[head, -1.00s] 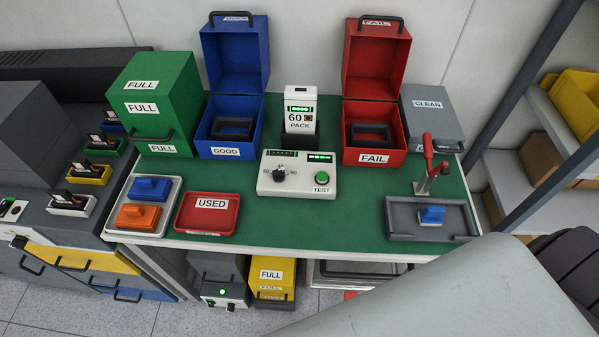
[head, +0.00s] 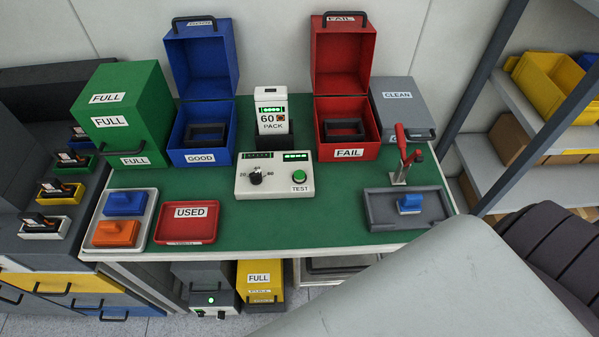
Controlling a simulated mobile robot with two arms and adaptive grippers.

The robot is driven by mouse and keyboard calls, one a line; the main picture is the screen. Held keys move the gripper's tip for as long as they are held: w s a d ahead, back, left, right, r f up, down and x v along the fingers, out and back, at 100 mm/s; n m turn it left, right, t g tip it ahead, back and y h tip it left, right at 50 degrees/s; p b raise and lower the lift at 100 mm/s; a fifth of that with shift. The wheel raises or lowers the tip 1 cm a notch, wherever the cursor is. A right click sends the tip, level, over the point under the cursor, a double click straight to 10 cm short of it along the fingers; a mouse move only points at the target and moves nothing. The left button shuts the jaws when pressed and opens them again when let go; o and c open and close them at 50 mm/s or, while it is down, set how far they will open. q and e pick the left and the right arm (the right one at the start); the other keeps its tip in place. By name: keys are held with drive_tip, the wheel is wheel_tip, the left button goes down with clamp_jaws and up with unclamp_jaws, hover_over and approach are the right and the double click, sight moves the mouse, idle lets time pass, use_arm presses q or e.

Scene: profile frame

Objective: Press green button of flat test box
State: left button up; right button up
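The flat test box (head: 278,185) is a low white box in the middle of the green-topped table. Its round green button (head: 299,175) is at the right of its top, above a TEST label. A dark knob (head: 255,178) sits on its left side, and small green-lit displays run along its back edge. Nothing covers the button. Neither of my grippers shows in the head view. A large pale grey surface fills the lower right and hides the floor and part of the table's front right edge.
Behind the test box stands a white 60 PACK unit (head: 271,110). An open blue GOOD box (head: 199,145) and red FAIL box (head: 347,140) flank it. A red USED tray (head: 188,223) lies front left; a grey tray (head: 381,221) lies right. Green tabletop in front of the test box is clear.

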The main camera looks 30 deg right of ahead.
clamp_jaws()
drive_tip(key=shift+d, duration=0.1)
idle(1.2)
